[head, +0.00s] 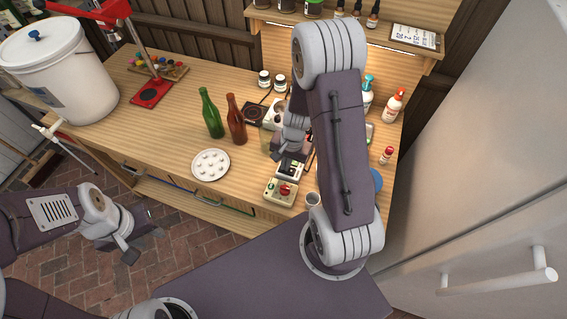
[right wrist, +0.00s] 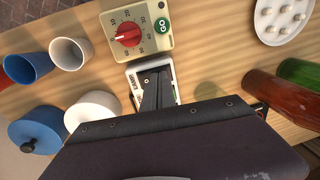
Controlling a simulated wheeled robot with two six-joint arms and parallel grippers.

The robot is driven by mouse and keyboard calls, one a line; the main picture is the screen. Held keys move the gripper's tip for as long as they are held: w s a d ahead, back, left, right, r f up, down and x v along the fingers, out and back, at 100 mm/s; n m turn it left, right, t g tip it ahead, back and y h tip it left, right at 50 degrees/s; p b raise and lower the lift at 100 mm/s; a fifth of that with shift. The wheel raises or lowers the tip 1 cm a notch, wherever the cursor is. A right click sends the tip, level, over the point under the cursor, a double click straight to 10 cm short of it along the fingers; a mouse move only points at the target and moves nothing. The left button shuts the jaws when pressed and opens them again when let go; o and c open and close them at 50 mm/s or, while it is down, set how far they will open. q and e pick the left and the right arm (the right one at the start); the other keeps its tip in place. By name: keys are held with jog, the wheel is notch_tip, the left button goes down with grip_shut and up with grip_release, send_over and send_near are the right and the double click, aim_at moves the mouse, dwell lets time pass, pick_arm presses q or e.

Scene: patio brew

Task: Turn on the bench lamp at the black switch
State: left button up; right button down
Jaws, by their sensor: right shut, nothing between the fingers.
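A small white-framed box with a dark face (head: 291,166) stands on the bench, behind the timer box; it looks like the black switch. In the right wrist view the white box (right wrist: 134,71) is partly covered by my fingers, and its switch position is hidden. My right gripper (head: 279,154) is shut and empty, directly over or at this box; its closed fingertips (right wrist: 156,75) show there too. I cannot tell whether they touch. My left gripper (head: 140,248) hangs off the bench's front left, with nothing seen in it. No bench lamp is clearly identifiable.
A timer box with a red knob and green GO button (right wrist: 137,30) is just in front. Cups (right wrist: 68,54), a blue lidded pot (right wrist: 38,132), green (head: 211,113) and brown (head: 236,120) bottles and a round white tray (head: 211,165) crowd around. Clear wood lies left (head: 165,130).

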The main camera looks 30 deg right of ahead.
jog(key=r+p, duration=0.5)
jog(key=p, duration=0.1)
jog(key=shift+w+r, duration=0.3)
jog(key=shift+r, duration=0.1)
notch_tip(320, 180, up, 8)
jog(key=a, duration=0.1)
jog(key=shift+w, duration=0.3)
